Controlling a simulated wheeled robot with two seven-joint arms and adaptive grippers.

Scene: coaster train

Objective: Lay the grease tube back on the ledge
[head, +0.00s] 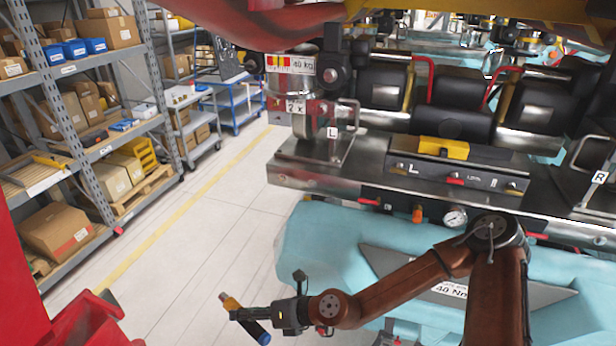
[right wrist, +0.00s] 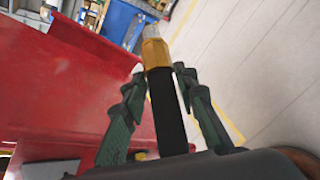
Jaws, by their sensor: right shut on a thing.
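My right gripper (head: 247,314) is at the lower middle of the head view, out over the white floor. It is shut on the grease tube (head: 230,302), which has an orange-yellow end and a blue end and hangs tilted. In the right wrist view the tube's black body (right wrist: 168,112) and brass-coloured end (right wrist: 155,52) lie between the two dark green fingers (right wrist: 160,110). A red structure with a flat face (right wrist: 60,90) is close by on the left there. It also shows in the head view (head: 90,322). I cannot tell which surface is the ledge. My left gripper is out of view.
A steel coaster car deck (head: 345,172) with a yellow block (head: 442,148) and clamps stands at the right. A teal body panel (head: 320,240) is below it. Shelves of boxes (head: 65,235) line the left. The tiled floor between is clear.

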